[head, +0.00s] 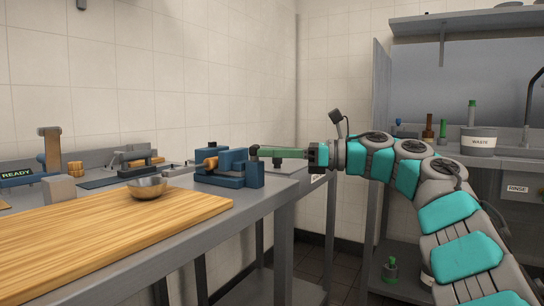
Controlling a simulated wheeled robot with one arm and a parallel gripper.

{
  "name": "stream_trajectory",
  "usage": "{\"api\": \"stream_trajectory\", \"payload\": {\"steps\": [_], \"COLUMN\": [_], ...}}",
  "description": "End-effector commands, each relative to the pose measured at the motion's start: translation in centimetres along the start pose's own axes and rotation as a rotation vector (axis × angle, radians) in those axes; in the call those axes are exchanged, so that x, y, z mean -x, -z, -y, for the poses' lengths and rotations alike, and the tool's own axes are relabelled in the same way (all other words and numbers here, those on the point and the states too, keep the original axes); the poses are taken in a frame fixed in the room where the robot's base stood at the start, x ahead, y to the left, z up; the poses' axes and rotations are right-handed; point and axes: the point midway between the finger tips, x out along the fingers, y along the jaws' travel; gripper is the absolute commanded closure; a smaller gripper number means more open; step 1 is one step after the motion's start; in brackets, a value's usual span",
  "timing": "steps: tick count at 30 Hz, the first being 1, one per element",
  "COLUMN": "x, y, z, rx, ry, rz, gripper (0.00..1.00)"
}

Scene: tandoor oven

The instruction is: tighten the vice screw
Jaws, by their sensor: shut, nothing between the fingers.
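A blue vice (232,181) stands near the right end of the grey bench.
A wooden board (110,238) with a metal bowl (148,187) lies left of the vice. Fixtures and a READY sign (17,174) stand along the back left. A sink unit with a WASTE bin (478,141) is at the right. A tiled wall is behind the bench.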

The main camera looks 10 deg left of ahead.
Motion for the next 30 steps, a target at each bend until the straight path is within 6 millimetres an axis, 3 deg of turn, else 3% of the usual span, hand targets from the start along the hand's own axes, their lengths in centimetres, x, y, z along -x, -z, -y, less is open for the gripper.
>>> {"api": "stream_trajectory", "payload": {"steps": [30], "x": [-0.27], "y": [0.29], "z": [0.23], "rx": [0.001], "ry": [0.129], "rz": [0.000], "gripper": [1.00]}}
